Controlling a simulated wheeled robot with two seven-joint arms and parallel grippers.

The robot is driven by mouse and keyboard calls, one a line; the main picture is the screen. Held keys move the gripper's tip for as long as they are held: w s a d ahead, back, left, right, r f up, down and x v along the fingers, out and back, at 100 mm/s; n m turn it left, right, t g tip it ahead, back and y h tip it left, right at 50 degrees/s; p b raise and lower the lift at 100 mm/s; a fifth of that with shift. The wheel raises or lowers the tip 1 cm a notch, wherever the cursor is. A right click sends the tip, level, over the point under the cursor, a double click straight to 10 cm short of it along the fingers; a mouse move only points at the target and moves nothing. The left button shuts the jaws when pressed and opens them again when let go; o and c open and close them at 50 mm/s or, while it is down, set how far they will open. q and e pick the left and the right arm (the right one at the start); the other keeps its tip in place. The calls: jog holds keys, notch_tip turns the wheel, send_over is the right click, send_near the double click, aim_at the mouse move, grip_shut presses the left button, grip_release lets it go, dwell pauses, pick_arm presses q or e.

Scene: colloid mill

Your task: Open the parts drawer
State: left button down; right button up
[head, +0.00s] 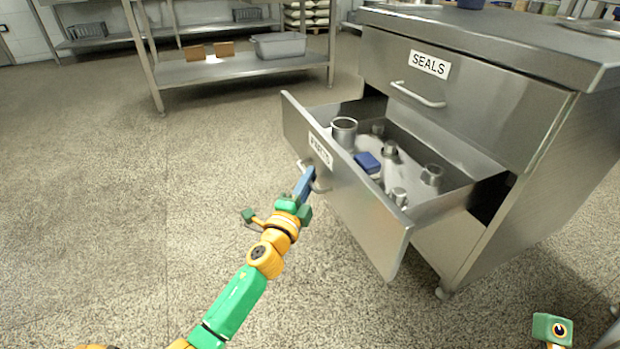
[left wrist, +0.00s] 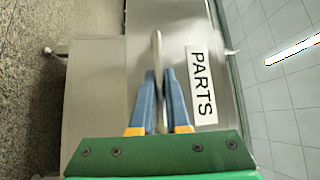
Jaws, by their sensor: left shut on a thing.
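The parts drawer (head: 365,215) is the lower drawer of a steel cabinet and stands well out from it in the head view. Metal fittings and a blue block (head: 367,162) lie inside. Its front bears a PARTS label, which also shows in the left wrist view (left wrist: 202,85). My left gripper (head: 306,180) is at the drawer front, its blue fingers shut on the bar handle (head: 321,187). In the left wrist view the handle (left wrist: 157,45) runs between the fingers. My right gripper is not clearly seen; only a green and orange part of mine shows at the lower right.
The SEALS drawer (head: 450,90) above is closed, with its own bar handle. A steel shelf table (head: 225,68) with a grey bin (head: 279,46) stands at the back. The speckled floor (head: 120,190) on the left is clear.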

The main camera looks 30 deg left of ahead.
pick_arm(q)
jog(key=c, duration=1.2)
grip_release()
jog(key=shift+s+d, duration=0.1)
jog(key=shift+s, duration=0.3)
jog(key=s, duration=0.4)
jog(key=s+f+p, duration=0.1)
jog(key=s, duration=0.1)
jog(key=shift+s+d, duration=0.1)
jog(key=shift+d, duration=0.25)
